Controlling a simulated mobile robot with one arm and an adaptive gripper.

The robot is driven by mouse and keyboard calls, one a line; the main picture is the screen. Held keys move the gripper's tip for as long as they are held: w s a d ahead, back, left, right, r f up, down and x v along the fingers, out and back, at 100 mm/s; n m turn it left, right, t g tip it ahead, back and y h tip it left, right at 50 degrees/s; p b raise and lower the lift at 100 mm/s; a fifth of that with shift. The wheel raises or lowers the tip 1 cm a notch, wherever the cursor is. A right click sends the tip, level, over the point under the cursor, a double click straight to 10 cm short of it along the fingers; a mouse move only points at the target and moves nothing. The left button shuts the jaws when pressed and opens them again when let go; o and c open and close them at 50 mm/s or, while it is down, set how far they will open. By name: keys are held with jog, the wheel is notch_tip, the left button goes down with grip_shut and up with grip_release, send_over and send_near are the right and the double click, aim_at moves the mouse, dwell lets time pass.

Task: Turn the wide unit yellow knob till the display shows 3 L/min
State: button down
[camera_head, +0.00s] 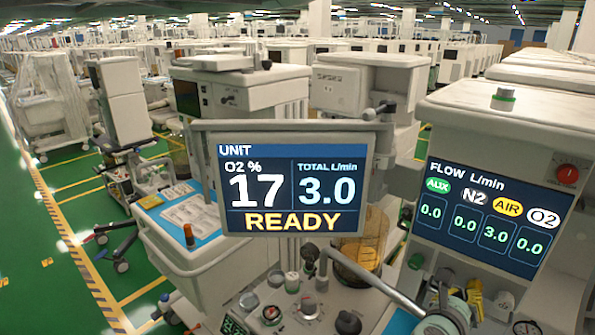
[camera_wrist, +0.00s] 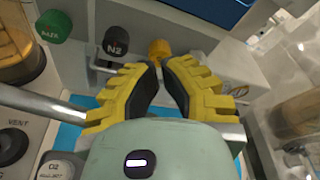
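The wide unit's flow display (camera_head: 492,215) reads AUX 0.0, N2 0.0, AIR 3.0 and O2 0.0. The unit screen (camera_head: 292,190) reads O2 17 %, total 3.0 L/min and READY. In the wrist view the yellow knob (camera_wrist: 158,47) sits just beyond my fingertips, right of the black N2 knob (camera_wrist: 116,41) and the green AUX knob (camera_wrist: 54,25). My gripper (camera_wrist: 160,66) has its yellow fingers drawn close together at the knob's near side. Whether they grip it is hidden. In the head view my gripper (camera_head: 477,300) is at the lower right below the flow display.
A metal bar (camera_wrist: 40,105) crosses left of my fingers. A VENT knob (camera_wrist: 11,145) and an O2 flush button (camera_wrist: 60,169) lie lower left. A transparent canister (camera_wrist: 297,112) stands at the right.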

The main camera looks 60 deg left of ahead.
jog(key=x, duration=0.3)
jog(key=shift+w+a+r, duration=0.15)
jog(key=shift+w+r, duration=0.15)
jog(key=shift+w+a, duration=0.3)
jog(key=shift+w, duration=0.7)
jog(key=shift+f, duration=0.2)
jog(key=shift+r, duration=0.1)
jog(key=shift+r, duration=0.25)
jog(key=shift+s, duration=0.15)
jog(key=b, duration=0.2)
send_near(469, 287)
jog(key=w, duration=0.3)
jog(key=shift+a+r, duration=0.1)
jog(key=shift+r, duration=0.1)
